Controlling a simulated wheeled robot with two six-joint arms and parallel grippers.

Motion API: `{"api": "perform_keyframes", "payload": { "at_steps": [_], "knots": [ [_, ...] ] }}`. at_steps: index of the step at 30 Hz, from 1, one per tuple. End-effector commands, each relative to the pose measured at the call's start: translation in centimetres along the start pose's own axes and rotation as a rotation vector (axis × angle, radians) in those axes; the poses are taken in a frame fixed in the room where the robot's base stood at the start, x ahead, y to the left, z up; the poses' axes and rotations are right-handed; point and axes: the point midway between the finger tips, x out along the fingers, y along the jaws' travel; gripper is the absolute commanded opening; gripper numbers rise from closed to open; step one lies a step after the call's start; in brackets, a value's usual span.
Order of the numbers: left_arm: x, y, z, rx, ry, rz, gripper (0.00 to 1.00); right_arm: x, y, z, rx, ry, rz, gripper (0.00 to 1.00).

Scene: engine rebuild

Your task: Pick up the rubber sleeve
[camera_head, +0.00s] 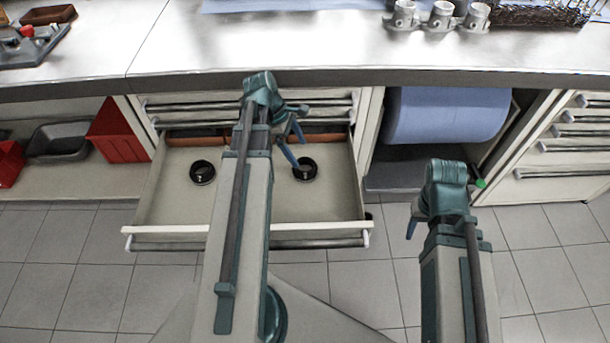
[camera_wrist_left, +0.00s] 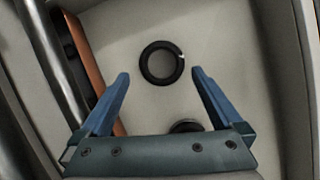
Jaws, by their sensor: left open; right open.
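Two black rings lie in the open drawer (camera_head: 347,203); I cannot tell for sure which is the rubber sleeve. The right-hand ring (camera_head: 304,176) lies just beside and below my left gripper (camera_head: 299,154). In the left wrist view this ring (camera_wrist_left: 146,66) appears flat on the drawer floor, ahead of and between the spread fingertips of the left gripper (camera_wrist_left: 160,74), which is open and empty. The other ring (camera_head: 202,172) lies left of my left arm and seems partly hidden behind the gripper body in the wrist view (camera_wrist_left: 186,126). My right gripper (camera_head: 412,228) hangs outside the drawer, mostly hidden by its wrist.
The drawer's side walls and front handle (camera_head: 315,242) surround the rings. Brown-orange boxes (camera_head: 195,134) sit at the drawer's back, under the counter edge (camera_head: 350,77). Red bins (camera_head: 115,132) stand on the left shelf.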

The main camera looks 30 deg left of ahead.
Motion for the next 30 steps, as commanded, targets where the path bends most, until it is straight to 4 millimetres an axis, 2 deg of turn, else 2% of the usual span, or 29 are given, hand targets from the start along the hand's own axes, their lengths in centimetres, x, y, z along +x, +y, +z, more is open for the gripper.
{"api": "perform_keyframes", "payload": {
  "at_steps": [1, 11, 22, 30],
  "knots": [
    [0.8, 0.0, -0.1, 0.0, 0.0, 0.0, 1.0, 0.8, -0.1, -0.1, 0.0, 0.0, 0.0, 0.5],
    [1.4, 0.0, -0.1, 0.0, 0.0, 0.0, 1.0, 1.3, -0.1, -0.1, 0.0, 0.0, 0.0, 0.5],
    [5.7, -0.2, -0.3, 0.001, 0.0, 0.0, 1.0, 5.4, -0.5, -0.3, 0.0, 0.0, 0.0, 0.5],
    [5.9, -0.2, -0.1, 0.0, 0.0, 0.0, 1.0, 5.4, -0.5, -0.3, 0.0, 0.0, 0.0, 0.5]
  ]
}}
